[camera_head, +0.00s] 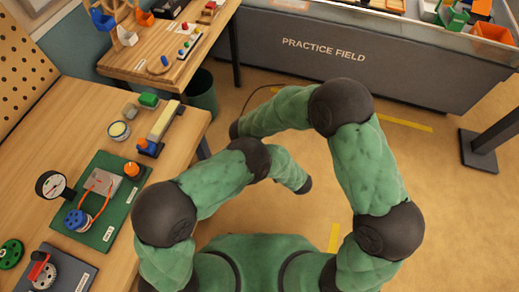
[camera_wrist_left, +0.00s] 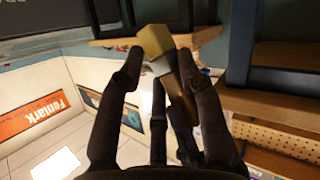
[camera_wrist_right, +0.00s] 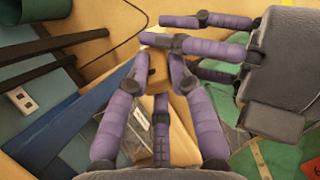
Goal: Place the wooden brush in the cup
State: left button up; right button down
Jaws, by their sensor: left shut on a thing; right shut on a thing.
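The wooden brush (camera_wrist_left: 154,42) shows in the left wrist view with a yellowish block-like end, a pale band and a brown handle. My left gripper (camera_wrist_left: 163,62) is shut on it, its dark fingers around the band and handle. In the right wrist view my right gripper (camera_wrist_right: 158,62) is shut on a brown wooden piece that appears to be the same brush. There the left gripper's fingers (camera_wrist_right: 195,45) come in from the right, close beside and across my right fingertips. In the head view both hands are hidden beyond my arms. I cannot make out the cup.
A wooden table (camera_head: 90,105) at left carries a green board (camera_head: 105,175), a round tin (camera_head: 119,130) and small parts. Behind are another table (camera_head: 150,55), a dark bin (camera_head: 201,92) and the grey practice field wall (camera_head: 320,50). A black stand (camera_head: 478,150) is at right.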

jog(key=shift+w+r, duration=0.25)
jog(key=shift+r, duration=0.1)
